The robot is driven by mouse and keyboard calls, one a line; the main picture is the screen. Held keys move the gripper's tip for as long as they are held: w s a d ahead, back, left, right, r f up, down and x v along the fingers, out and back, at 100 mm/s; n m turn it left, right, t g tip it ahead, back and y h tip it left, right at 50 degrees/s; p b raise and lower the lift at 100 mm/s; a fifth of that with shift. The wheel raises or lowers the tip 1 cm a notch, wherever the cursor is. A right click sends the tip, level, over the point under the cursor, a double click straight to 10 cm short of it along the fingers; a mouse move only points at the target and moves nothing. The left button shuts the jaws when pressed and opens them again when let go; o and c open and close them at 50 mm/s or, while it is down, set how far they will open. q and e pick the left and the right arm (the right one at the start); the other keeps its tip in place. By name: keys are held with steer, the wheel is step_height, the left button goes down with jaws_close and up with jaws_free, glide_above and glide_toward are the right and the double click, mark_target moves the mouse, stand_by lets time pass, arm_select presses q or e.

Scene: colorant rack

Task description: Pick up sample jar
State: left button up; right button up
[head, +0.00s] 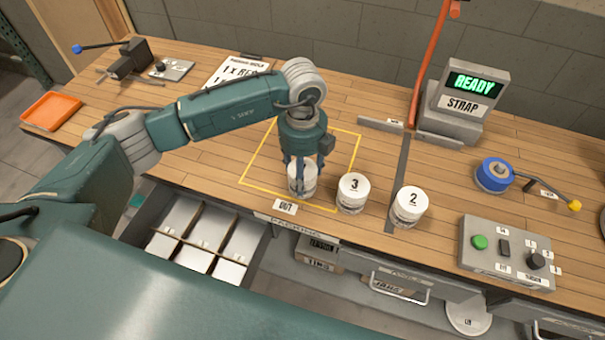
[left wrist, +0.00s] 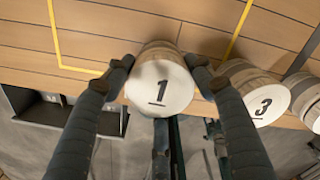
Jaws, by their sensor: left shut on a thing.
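A sample jar with a white lid marked 1 (left wrist: 160,88) stands between the fingers of my left gripper (left wrist: 160,68) in the left wrist view. In the head view the same jar (head: 303,181) is at the front of the yellow outlined square, partly hidden by the fingers of my left gripper (head: 302,178). The gripper comes from above and is shut on the jar. Jar 3 (head: 353,193) stands just to the right of it, and jar 2 (head: 409,207) further right. Jar 3 also shows in the left wrist view (left wrist: 262,98). My right gripper is not in view.
An open drawer with compartments (head: 205,232) lies below the front edge. An orange tray (head: 50,111) is far left. The outlined square behind the gripper is mostly bare.

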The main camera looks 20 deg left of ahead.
arm_select(q)
steer(key=shift+r, duration=0.4)
step_height(320, 180, up, 19)
steer(key=b, duration=0.4)
